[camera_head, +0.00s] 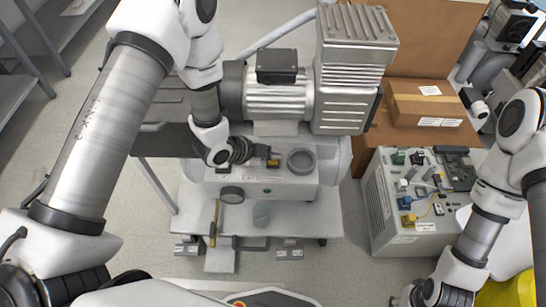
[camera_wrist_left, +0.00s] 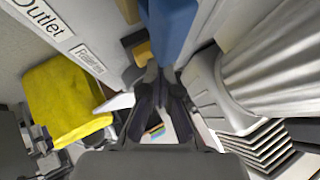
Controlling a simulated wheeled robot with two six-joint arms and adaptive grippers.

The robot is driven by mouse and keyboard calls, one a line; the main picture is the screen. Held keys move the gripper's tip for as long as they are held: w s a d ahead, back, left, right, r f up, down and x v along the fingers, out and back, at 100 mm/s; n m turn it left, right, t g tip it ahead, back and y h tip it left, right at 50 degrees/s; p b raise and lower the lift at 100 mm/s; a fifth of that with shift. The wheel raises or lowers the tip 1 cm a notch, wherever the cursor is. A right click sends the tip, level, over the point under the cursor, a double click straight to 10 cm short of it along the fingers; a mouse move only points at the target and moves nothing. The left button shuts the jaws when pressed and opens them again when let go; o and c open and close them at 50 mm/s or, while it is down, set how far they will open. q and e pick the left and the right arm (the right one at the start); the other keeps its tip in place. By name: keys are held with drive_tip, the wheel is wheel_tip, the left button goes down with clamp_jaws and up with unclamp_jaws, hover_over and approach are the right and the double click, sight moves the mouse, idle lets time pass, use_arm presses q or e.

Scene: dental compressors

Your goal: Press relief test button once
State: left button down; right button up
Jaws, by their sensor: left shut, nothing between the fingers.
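The compressor's front unit (camera_head: 300,190) is below and around my left gripper (camera_head: 250,152), which is at its upper face. A small yellow-orange part (camera_head: 273,162) is just right of the fingers. In the left wrist view, my left gripper (camera_wrist_left: 163,78) is shut and empty, its tips close to an orange part (camera_wrist_left: 143,53) and a blue part (camera_wrist_left: 172,28). I cannot tell whether they touch. A white label starting "Relief te" (camera_wrist_left: 88,58) is at left; the button itself is not clearly identifiable. My right gripper (camera_head: 415,297) is partly cut off at the bottom.
The silver motor (camera_head: 278,98) and finned head (camera_head: 358,45) stand just behind the left gripper. A round grey cup-like part (camera_head: 301,161) is to its right. Cardboard boxes (camera_head: 425,105) and a white cabinet with small parts (camera_head: 388,212) stand at right.

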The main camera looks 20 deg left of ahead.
use_arm(q)
drive_tip(key=shift+f, duration=0.2)
drive_tip(key=shift+r, duration=0.1)
drive_tip(key=shift+r+p, duration=0.7)
drive_tip(key=shift+r, duration=0.15)
wheel_tip(320, 180, up, 5)
drive_tip(key=p, duration=0.4)
drive_tip(key=shift+r, duration=0.1)
idle(0.7)
